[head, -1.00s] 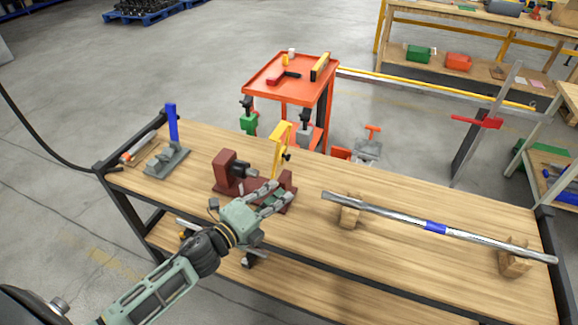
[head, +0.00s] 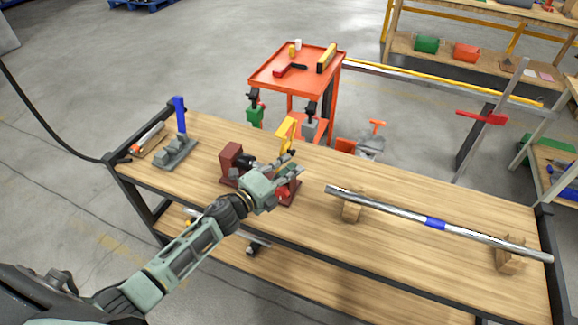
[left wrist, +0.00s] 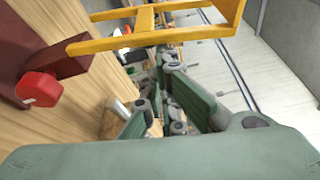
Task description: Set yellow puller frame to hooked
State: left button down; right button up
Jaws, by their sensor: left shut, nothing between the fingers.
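The yellow puller frame (head: 287,132) stands up from the dark red screw jack (head: 232,160) on the workbench. In the left wrist view the frame (left wrist: 155,38) shows large across the top, with its long bar running left to the dark red body (left wrist: 22,50). A bright red knob (left wrist: 38,88) sits on that body. My left gripper (head: 296,163) is shut and empty in front of the jack, just below the frame in the head view. Its arm hides the middle of the jack. I cannot tell whether the fingers touch the frame. My right gripper is out of view.
A steel bar (head: 400,217) with a blue band lies on wooden blocks to the right. A grey base with a blue post (head: 180,115) stands at the bench's left end. An orange cart (head: 262,82) is behind. The bench (head: 420,275) is clear at the front right.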

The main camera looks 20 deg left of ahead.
pick_arm(q)
jog(key=shift+a, duration=0.1)
jog(key=shift+a+r, duration=0.1)
jog(key=shift+w+a+f+n+t+y+b, duration=0.1)
jog(key=shift+a+f+n+t+y+b, duration=0.8)
jog(key=shift+a+n+b, duration=2.3)
jog(key=shift+w+a+f+n+t+y+b, duration=0.1)
jog(key=shift+a+f+n+t+y+b, duration=1.1)
jog(key=shift+n, duration=3.6)
jog(key=shift+a+f+n+t+y+b, duration=0.35)
jog(key=shift+a+n+t+y+b, duration=0.4)
jog(key=shift+a+n+b, duration=2.55)
jog(key=shift+d+n+p, duration=0.65)
jog(key=shift+n+p, duration=0.15)
